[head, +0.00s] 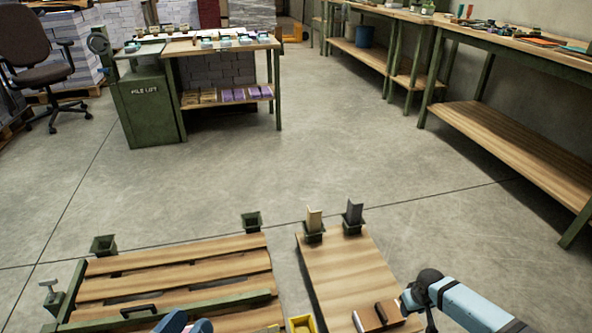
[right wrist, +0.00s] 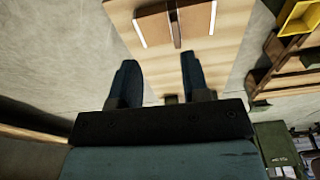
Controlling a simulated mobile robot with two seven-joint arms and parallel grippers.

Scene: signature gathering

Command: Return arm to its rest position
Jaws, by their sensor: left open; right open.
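My left gripper (head: 184,326) shows only in part, as blue pieces at the bottom edge of the head view, over the slatted wooden bench top (head: 180,262). My right arm comes in from the lower right in the head view, with its gripper cut off below. In the right wrist view my right gripper (right wrist: 157,75) has its two dark fingers spread apart with nothing between them. Beyond the fingertips, a brown block (right wrist: 158,27) with a dark bar and pale strips lies on a wooden board. The same brown block (head: 370,317) shows beside my right arm in the head view.
The wooden board (head: 345,265) has two green holders with upright pieces at its far end. A yellow bin (head: 302,324) stands at its left. A green workbench (head: 222,45) stands at the back, and long benches (head: 510,125) line the right. The floor between is clear.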

